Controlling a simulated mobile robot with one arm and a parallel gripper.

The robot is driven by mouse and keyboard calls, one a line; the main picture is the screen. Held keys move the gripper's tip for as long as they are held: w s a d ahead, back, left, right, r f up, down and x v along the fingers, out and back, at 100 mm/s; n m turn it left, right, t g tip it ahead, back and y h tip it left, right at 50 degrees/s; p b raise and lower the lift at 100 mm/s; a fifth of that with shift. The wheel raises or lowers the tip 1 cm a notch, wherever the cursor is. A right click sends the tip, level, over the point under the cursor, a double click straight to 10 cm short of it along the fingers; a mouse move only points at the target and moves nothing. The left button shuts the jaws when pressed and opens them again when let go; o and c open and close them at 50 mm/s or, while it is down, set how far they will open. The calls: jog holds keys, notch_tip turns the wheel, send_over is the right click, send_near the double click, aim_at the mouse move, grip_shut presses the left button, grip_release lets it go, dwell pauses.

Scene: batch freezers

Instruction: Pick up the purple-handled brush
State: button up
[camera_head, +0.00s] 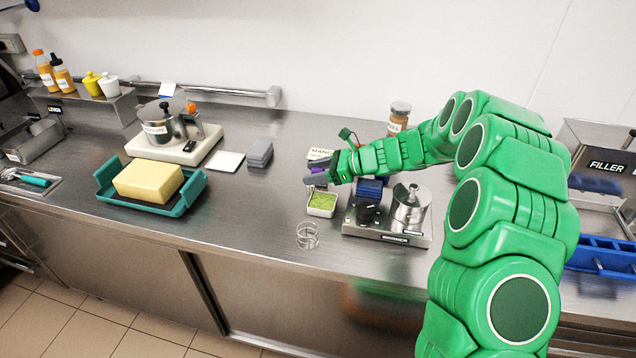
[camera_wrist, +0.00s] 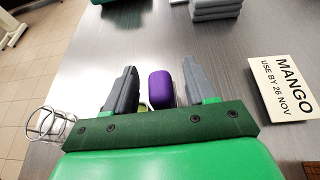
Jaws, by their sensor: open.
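The purple brush handle (camera_wrist: 160,88) shows in the wrist view between the two grey fingers of my gripper (camera_wrist: 159,70), with gaps on both sides. My gripper is open, and neither finger appears to touch the handle. The rest of the brush is hidden behind the gripper body. In the head view my gripper (camera_head: 318,174) is low over the counter, and only small bits of purple (camera_head: 318,184) show around its fingers. I cannot tell the brush's full pose.
A white tub of green contents (camera_head: 321,204) and a wire whisk-like ring (camera_head: 307,236) stand in front of my gripper. A MANGO card (camera_wrist: 283,88) and grey stacked blocks (camera_head: 260,153) lie nearby.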

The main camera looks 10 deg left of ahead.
jog(key=shift+c, duration=0.3)
grip_shut()
jog(key=shift+r, duration=0.55)
notch_tip(320, 180, up, 2)
jog(key=shift+r, duration=0.2)
jog(key=s+d+r, duration=0.6)
jog(key=s+r, duration=0.3)
jog(key=s, duration=0.3)
jog(key=shift+s+r, duration=0.25)
jog(key=shift+s, duration=0.05)
